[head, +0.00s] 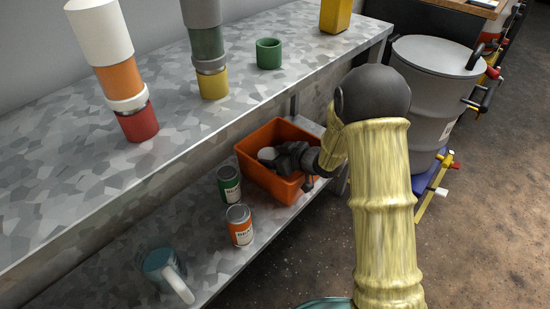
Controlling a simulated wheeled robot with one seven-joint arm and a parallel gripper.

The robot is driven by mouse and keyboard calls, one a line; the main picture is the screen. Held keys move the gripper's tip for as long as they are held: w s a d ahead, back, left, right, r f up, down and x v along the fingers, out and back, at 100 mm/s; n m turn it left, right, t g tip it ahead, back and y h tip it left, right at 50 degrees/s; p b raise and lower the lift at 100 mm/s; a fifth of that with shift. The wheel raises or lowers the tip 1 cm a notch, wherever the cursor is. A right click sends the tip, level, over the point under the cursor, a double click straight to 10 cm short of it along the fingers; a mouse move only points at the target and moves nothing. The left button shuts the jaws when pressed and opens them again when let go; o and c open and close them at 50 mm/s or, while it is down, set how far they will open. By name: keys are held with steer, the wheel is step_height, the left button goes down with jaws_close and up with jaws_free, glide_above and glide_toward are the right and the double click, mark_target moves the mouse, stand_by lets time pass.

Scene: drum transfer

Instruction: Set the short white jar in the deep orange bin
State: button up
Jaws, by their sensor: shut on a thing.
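The deep orange bin (277,186) stands on the lower shelf of the metal bench. My gripper (283,157) reaches down into the bin from the right, between its walls. It is shut on a small pale, rounded thing (267,154), which looks like the short white jar and lies at the gripper's tip inside the bin. The fingers and much of the jar are dark and small here. I cannot tell whether the jar touches the bin floor.
A large grey drum (436,85) stands to the right.

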steer(key=o, duration=1.1)
steer(key=shift+o, duration=0.2)
steer(key=shift+r, duration=0.15)
steer(key=p+v, duration=0.6)
steer(key=v, duration=0.6)
steer(key=shift+d, duration=0.15)
